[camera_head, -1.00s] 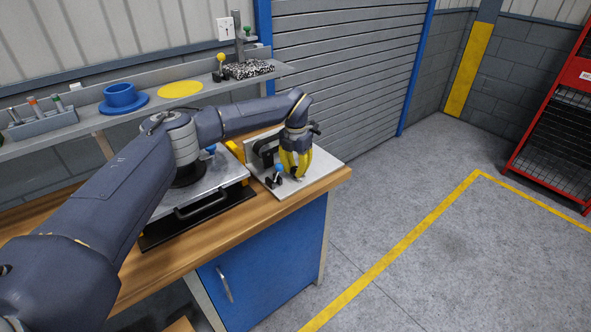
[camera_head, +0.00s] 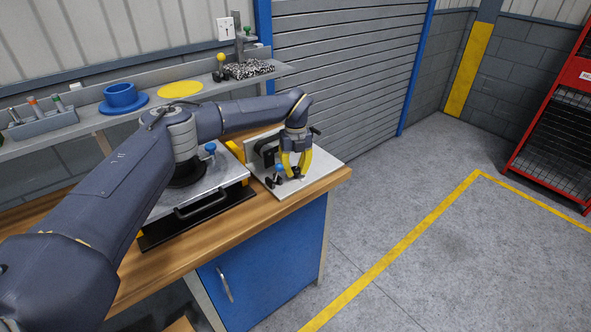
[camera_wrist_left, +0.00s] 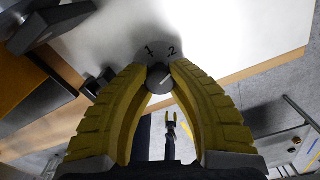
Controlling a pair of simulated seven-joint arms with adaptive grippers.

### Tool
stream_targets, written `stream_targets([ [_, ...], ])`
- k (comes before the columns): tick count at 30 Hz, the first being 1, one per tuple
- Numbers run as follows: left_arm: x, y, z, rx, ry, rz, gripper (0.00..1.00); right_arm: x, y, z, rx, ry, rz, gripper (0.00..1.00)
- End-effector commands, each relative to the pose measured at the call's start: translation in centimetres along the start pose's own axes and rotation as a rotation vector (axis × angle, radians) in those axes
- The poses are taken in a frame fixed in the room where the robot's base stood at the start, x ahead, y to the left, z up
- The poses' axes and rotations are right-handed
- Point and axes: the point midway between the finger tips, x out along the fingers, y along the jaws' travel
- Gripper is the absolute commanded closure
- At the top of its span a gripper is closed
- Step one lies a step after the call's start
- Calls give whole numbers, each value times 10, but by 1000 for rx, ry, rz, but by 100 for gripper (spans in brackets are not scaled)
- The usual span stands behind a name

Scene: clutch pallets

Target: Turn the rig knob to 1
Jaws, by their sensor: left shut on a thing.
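The rig knob (camera_wrist_left: 159,79) is a round dark knob with a pale line, on a grey dial plate (camera_wrist_left: 160,53) marked 1 and 2. The pale line slants up and to the right, nearer the 2 side than the 1. My left gripper (camera_head: 295,176) has its yellow fingers pointing down over the white rig board (camera_head: 318,173). In the wrist view the left gripper (camera_wrist_left: 160,82) is shut on the knob, one finger on each side. In the head view the fingers mostly hide the knob. My right gripper is not in view.
A blue-topped clamp (camera_head: 280,169) stands beside the fingers on the board. A metal plate with a black handle (camera_head: 200,200) lies left on the wooden bench (camera_head: 230,232). A shelf behind holds a blue cup (camera_head: 121,96) and a yellow disc (camera_head: 180,89).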

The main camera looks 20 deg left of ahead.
Motion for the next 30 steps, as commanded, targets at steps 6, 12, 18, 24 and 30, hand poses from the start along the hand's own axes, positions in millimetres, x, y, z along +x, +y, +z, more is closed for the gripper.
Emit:
stream_targets([
  [6,0,0,0,-206,0,0,100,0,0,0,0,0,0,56],
  [12,0,0,0,-396,0,0,100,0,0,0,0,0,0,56],
  [18,0,0,0,-586,0,0,100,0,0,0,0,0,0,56],
  [24,0,0,0,-771,0,0,100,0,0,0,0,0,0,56],
  [30,0,0,0,-933,0,0,100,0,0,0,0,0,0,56],
])
